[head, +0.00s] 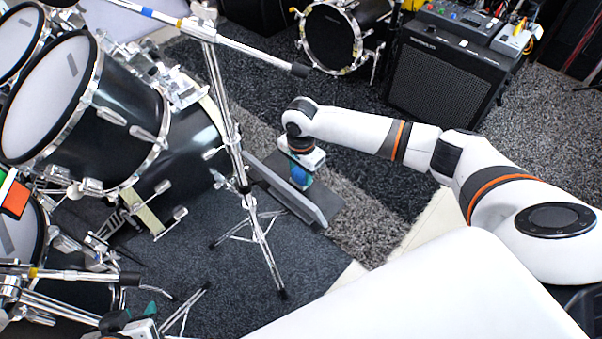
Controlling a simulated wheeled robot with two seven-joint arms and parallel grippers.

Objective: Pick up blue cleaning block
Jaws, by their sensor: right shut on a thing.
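The blue cleaning block (300,177) is in the upper middle of the head view, below my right gripper (302,174). The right gripper points down and is shut on the block. Its wrist and fingers hide much of the block. The block is close to a long grey raised edge (292,194); I cannot tell whether it touches the surface there. My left gripper (140,318) is at the bottom left edge, partly cut off, with teal parts showing. I cannot tell whether it is open or shut.
A drum kit (120,105) fills the left side. A chrome stand (232,140) rises just left of the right gripper, its boom crossing above. Another drum (333,38) and an amplifier (443,80) stand at the back. A white surface (440,295) lies in front.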

